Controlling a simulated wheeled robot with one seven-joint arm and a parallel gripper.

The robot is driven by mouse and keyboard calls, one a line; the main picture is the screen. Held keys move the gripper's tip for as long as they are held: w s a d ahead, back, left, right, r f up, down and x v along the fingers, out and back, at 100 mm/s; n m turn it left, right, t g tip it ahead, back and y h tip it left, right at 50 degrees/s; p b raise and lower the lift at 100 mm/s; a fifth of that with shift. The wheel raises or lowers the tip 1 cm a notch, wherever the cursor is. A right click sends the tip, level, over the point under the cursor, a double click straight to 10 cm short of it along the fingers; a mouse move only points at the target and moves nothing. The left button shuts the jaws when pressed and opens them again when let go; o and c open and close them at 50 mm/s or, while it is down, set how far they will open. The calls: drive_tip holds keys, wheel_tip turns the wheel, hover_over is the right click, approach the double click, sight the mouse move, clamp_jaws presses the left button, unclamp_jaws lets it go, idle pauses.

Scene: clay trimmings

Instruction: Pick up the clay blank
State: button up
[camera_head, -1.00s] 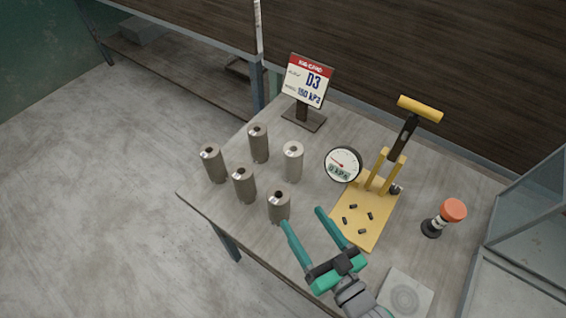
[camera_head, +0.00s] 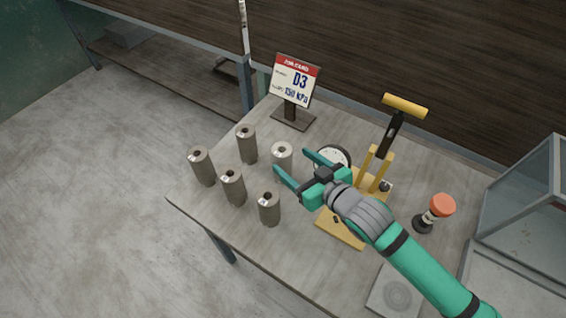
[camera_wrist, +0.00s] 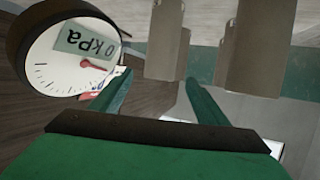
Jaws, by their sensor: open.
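Several grey-brown upright cylinders stand on the table, and nothing marks which one is called the clay blank. The palest cylinder (camera_head: 282,150) is just beyond my gripper (camera_head: 291,161), its lower part hidden by the fingers. My gripper is open and empty, with its teal fingers pointing left. In the wrist view one cylinder (camera_wrist: 166,42) appears ahead between the fingertips (camera_wrist: 158,77), and another cylinder (camera_wrist: 256,42) stands to the right. Other cylinders are at the back (camera_head: 246,145), left (camera_head: 202,167), middle (camera_head: 233,187) and front (camera_head: 268,208).
A round pressure gauge (camera_head: 334,152) reading 0 kPa (camera_wrist: 75,58) is close beside my gripper, on a yellow press (camera_head: 340,233) with a lever. A job card (camera_head: 294,82) reads D3, 150 kPa. An orange-topped item (camera_head: 441,206) and a pale square plate (camera_head: 397,292) are to the right.

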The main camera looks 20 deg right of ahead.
sight(282, 153)
drive_tip(key=shift+x, duration=3.5)
clamp_jaws()
